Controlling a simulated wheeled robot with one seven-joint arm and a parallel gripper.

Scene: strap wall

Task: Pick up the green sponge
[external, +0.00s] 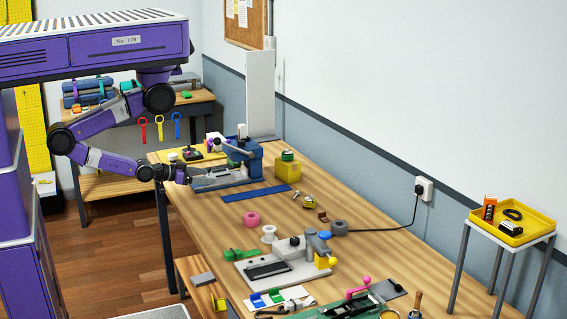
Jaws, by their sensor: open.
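My gripper (188,174) is open and reaches in over the left edge of the wooden workbench (370,215), close to a blue bench fixture (246,157). Its fingers are small here, and I cannot tell whether they touch the fixture. I cannot single out the green sponge for certain. A small green piece (186,94) lies on the back bench. Another green piece (288,155) sits on top of a yellow block (287,170) near the wall side of the workbench. Both are away from my gripper.
A blue strip (256,193), a pink roll (252,219) and a white spool (269,233) lie on the workbench. A light fixture with a green handle (241,253) stands nearer. A yellow tray (512,227) sits on a side stand. The wall bounds the workbench at right.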

